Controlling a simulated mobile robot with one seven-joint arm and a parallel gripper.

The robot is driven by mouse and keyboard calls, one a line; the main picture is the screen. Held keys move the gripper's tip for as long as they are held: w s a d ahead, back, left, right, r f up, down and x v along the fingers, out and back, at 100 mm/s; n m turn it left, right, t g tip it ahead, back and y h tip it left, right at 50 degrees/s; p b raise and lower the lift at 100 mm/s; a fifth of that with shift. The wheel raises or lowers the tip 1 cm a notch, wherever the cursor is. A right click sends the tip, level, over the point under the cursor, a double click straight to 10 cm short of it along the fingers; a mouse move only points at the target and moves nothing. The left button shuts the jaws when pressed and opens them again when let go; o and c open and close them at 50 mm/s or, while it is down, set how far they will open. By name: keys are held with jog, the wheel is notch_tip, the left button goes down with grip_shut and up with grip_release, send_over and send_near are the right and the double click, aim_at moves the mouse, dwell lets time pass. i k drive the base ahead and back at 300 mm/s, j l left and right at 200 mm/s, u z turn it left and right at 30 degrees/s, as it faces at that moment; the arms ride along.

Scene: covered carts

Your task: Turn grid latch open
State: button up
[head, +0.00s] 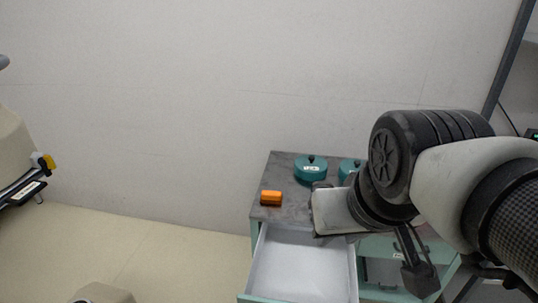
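I cannot make out a latch that I can name as the grid latch. The other pot (348,168) is partly hidden by my arm. My gripper (418,272) seems to be the dark part hanging below my wrist, in front of the cart's right side. Its fingertips are too unclear to tell open from shut, and I see nothing held in it.
An orange block (271,198) lies on the cart top (288,170) at the left. An empty white drawer (300,265) is pulled out below it. A plain wall is behind. A dark post stands at the far right.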

aim_at(46, 163)
jog(key=k, duration=0.35)
jog(key=u, duration=1.5)
jog(key=i+j, duration=0.1)
jog(key=i, duration=0.35)
jog(key=i+j+z, duration=0.15)
jog(key=i, duration=0.25)
jog(key=i+j, duration=0.1)
jog(key=i, duration=0.35)
